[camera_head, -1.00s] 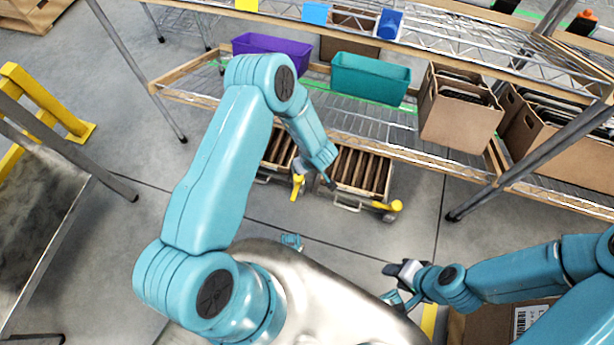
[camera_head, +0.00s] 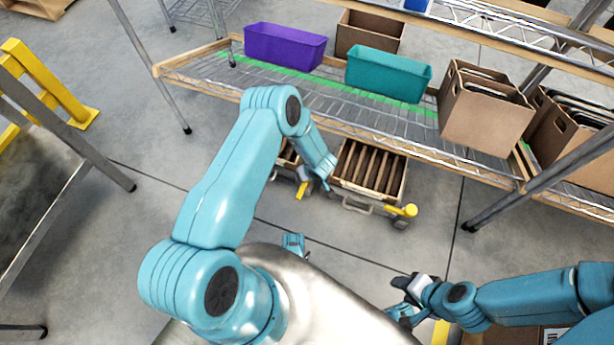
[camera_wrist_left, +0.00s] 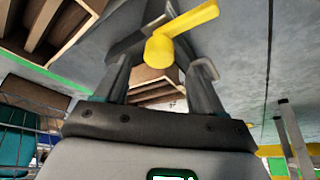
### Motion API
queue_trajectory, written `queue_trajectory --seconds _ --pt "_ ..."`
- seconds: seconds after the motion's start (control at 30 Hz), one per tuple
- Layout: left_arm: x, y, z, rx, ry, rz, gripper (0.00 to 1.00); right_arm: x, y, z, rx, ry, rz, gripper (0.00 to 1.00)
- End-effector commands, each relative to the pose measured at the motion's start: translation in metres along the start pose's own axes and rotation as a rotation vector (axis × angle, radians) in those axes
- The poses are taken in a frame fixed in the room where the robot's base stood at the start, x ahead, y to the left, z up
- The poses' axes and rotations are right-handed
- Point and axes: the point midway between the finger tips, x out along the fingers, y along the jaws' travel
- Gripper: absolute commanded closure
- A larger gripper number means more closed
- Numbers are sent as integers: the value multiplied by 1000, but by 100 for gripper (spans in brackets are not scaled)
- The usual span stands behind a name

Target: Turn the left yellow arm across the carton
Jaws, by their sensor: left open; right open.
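Two crates with brown slats stand low beneath the shelf, the right crate (camera_head: 369,170) showing better and the left one (camera_head: 287,157) partly behind my left arm. The left yellow arm (camera_head: 302,190) is at the front between them. It also shows large in the left wrist view (camera_wrist_left: 190,20), its rounded end between the fingers of my left gripper (camera_wrist_left: 172,58). That gripper is open; I cannot tell whether a finger touches the yellow arm. In the head view its fingers are small. A second yellow arm (camera_head: 402,210) is at the right crate's front right corner. My right gripper (camera_head: 402,301) is open and empty.
The wire shelf (camera_head: 330,110) above the crates holds a purple bin (camera_head: 285,46), a teal bin (camera_head: 388,74) and brown boxes (camera_head: 487,112). A metal shelf post (camera_head: 540,178) stands at right. A table (camera_head: 45,215) is at left. The floor before the crates is clear.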

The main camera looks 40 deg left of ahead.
Motion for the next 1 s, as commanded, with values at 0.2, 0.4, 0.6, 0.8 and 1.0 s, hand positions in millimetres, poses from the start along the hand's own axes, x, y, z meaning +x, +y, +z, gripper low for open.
queue_trajectory --seconds 0.2,0.4,0.6,0.8,1.0 --pt "38 1 1 -1 0 1 31 15 8 -5 10 12 1 55" --pt "46 1 0 1 0 1 31 17 10 -6 13 14 2 55" --pt "45 1 0 1 0 1 31 16 9 -6 13 14 2 55" --pt "45 1 0 1 0 1 90 17 9 -6 13 14 2 55" --pt "45 1 0 5 0 2 100 17 9 -5 13 14 2 55"
